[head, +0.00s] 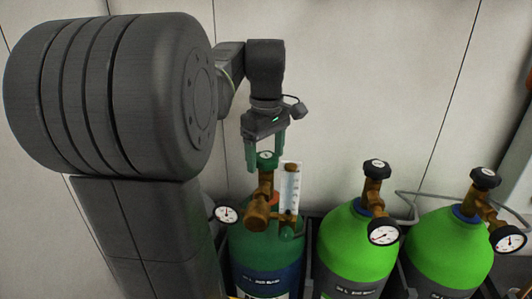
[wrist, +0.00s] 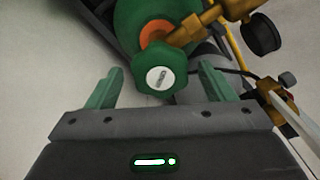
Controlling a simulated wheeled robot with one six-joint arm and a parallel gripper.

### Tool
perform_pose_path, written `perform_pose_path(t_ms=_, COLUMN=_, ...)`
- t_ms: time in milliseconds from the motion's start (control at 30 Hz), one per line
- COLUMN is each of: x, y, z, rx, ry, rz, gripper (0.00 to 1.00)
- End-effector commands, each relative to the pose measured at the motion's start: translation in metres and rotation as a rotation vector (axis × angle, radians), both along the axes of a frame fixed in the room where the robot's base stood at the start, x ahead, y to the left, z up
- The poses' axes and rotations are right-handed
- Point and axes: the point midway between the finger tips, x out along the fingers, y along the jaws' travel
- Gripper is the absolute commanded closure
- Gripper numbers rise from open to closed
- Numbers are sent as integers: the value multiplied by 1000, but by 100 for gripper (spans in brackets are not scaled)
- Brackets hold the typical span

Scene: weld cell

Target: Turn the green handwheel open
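The green handwheel (head: 264,159) tops the brass valve of the dark green cylinder (head: 262,258) in the head view. In the wrist view the handwheel (wrist: 159,78) is a lobed green knob with a pale centre label. My gripper (head: 266,165) points down over it, its two green fingers apart. In the wrist view my gripper (wrist: 158,85) is open, with one finger to the left and one to the right of the handwheel. Gaps show between both fingers and the wheel in that view.
A flowmeter (head: 290,188) and a gauge (head: 226,214) flank the brass valve. Two bright green cylinders (head: 345,248) (head: 440,250) with black handwheels and gauges stand to the right. A pale wall is behind; the space above the cylinders at right is clear.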

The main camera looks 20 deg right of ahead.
Motion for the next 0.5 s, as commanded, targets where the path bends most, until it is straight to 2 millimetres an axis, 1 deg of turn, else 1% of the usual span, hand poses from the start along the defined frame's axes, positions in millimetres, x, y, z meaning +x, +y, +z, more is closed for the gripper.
perform_pose_path(t_ms=267, x=0, y=0, z=1, rx=0, ry=1, rz=-1, gripper=24)
perform_pose_path(t_ms=367, x=0, y=0, z=8, rx=0, ry=0, rz=-1, gripper=24)
perform_pose_path(t_ms=467, x=0, y=-1, z=23, rx=0, ry=-1, rz=-1, gripper=24)
perform_pose_path(t_ms=500, x=1, y=-1, z=31, rx=0, ry=-1, rz=-1, gripper=24)
